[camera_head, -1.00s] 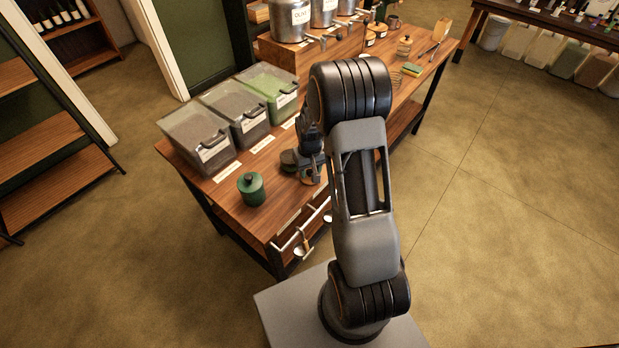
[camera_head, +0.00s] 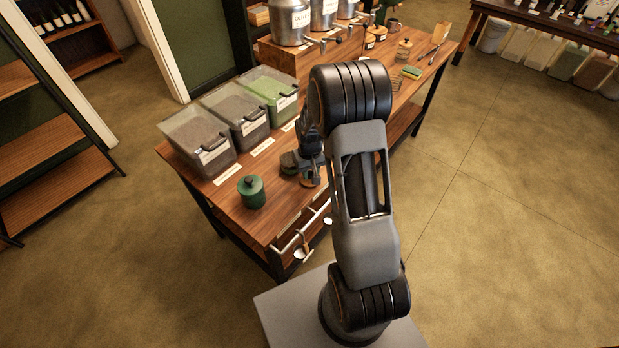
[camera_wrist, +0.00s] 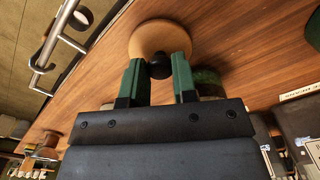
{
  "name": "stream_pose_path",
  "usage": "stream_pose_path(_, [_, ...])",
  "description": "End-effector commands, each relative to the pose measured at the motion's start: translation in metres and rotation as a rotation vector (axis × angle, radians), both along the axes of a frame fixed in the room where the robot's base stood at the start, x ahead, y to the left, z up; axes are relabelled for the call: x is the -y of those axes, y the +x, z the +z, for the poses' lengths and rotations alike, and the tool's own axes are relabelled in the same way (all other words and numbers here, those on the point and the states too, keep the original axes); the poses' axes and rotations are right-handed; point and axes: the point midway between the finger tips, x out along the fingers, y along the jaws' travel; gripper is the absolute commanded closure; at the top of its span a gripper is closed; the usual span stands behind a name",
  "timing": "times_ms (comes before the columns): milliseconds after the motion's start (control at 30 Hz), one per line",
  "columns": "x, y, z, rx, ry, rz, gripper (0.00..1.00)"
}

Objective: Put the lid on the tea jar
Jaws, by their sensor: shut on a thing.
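A round pale wooden lid (camera_wrist: 160,38) with a black knob (camera_wrist: 160,67) is at the tips of my gripper (camera_wrist: 159,62) in the wrist view. The two green fingers are shut on the knob. I cannot tell whether the lid touches the table. Part of a dark green jar (camera_wrist: 207,77) shows just right of the fingers, half hidden by my gripper. In the head view this dark jar (camera_head: 289,163) stands beside my gripper (camera_head: 309,172), partly covered by the arm. Another green jar (camera_head: 251,191) with a knobbed green lid on it stands to the left.
Three clear bins (camera_head: 240,115) line the table's back left edge, with paper labels in front. Metal canisters (camera_head: 290,22) stand on a wooden riser behind. A rail (camera_head: 300,230) with hanging scoops runs along the table's near edge. Bare wood (camera_head: 275,205) lies right of the closed green jar.

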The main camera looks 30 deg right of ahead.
Motion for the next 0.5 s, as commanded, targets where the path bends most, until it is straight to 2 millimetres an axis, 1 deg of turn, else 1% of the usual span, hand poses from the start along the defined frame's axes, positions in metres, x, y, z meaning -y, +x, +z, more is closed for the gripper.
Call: stream_pose_path(500, [0.000,0.000,0.023,0.000,0.000,0.000,0.83])
